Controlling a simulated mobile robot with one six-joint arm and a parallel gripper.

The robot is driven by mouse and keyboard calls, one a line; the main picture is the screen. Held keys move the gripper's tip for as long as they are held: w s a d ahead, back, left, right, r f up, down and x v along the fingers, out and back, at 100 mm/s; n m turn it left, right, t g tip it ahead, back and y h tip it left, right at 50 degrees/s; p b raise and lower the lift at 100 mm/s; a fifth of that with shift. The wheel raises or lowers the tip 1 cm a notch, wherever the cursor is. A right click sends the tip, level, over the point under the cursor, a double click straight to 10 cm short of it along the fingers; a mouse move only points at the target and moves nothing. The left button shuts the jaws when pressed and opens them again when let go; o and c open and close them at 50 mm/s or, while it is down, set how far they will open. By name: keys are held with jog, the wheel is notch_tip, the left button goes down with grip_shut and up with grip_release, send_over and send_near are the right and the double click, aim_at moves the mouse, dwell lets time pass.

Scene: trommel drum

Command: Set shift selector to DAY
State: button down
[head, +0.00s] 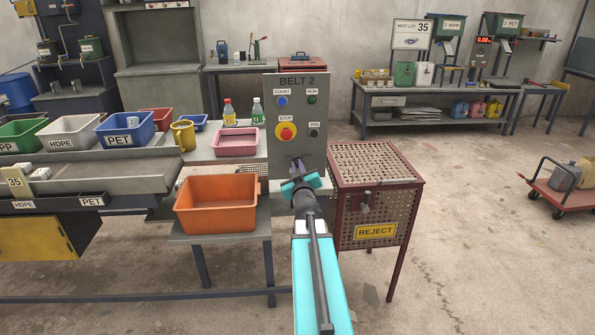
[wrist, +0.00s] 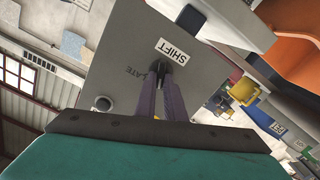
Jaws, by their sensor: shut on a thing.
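The grey BELT 2 control panel (head: 297,138) stands in the middle of the head view. In the wrist view its face (wrist: 120,65) is tilted, with a white SHIFT label (wrist: 181,52) and the upside-down word LATE (wrist: 147,75). The dark shift selector (wrist: 162,70) sits between the two markings. My gripper (head: 298,165) is at the panel's lower part, its two purple fingers (wrist: 162,82) shut on the selector. The fingers and knob hide part of the dial. No DAY mark is readable, and I cannot tell where the selector points.
The panel's red STOP button (head: 286,132), COUNT button (head: 282,101), RUN button (head: 312,99) and JOG button (head: 314,133) are above my gripper. An orange bin (head: 216,217) stands close on the left, and a rusty REJECT cage (head: 398,207) close on the right.

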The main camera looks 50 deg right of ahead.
jog(key=shift+w+a+r+n+b, duration=0.1)
jog(key=shift+n+b, duration=0.2)
jog(key=shift+n, duration=0.85)
jog(key=shift+w+a+n+b, duration=0.1)
jog(key=shift+n+b, duration=0.2)
jog(key=shift+n, duration=0.85)
jog(key=c, duration=1.8)
grip_release()
jog(key=shift+c, duration=0.2)
jog(key=shift+d, duration=0.1)
jog(key=shift+s, duration=0.1)
jog(key=shift+s, duration=0.1)
